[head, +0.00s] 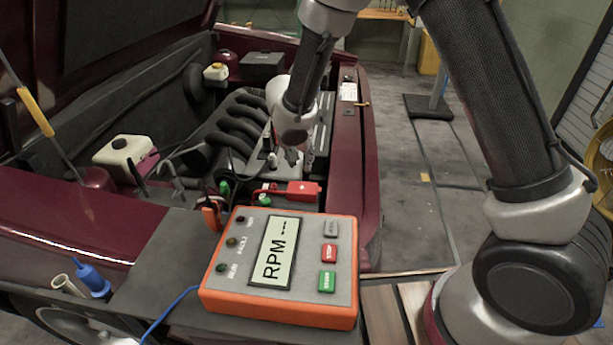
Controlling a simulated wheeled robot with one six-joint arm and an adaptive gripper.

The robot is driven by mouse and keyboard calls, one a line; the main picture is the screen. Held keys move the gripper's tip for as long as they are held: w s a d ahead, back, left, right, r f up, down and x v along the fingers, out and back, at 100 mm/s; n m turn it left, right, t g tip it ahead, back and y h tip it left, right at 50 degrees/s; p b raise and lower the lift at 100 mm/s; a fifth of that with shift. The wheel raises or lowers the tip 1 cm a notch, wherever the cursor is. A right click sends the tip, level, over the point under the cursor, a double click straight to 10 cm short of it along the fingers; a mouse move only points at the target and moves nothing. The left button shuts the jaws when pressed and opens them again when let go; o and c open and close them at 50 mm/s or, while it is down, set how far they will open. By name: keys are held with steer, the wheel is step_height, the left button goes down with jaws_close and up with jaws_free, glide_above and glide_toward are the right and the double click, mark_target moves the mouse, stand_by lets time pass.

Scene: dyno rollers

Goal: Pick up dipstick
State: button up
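I cannot pick out the dipstick for certain. My gripper (293,157) reaches down into the open engine bay (353,125), to the right of the dark intake pipes (235,125). Its fingers are small, dark and partly hidden by my wrist, so I cannot tell whether they are open or hold anything. A small pale upright part (272,159) stands just left of the fingers. A red clamp-like part (302,190) lies below them in the picture.
An orange RPM box (278,305) stands at the front of the engine bay. A blue-handled tool (92,280) is at the lower left. A white reservoir (122,155) is in the bay's left part. A yellow-gripped rod (35,112) rises at the far left. Open floor lies right of the car.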

steer(key=x, duration=0.5)
steer(key=shift+d+f, duration=0.1)
steer(key=shift+d, duration=0.2)
jaws_close()
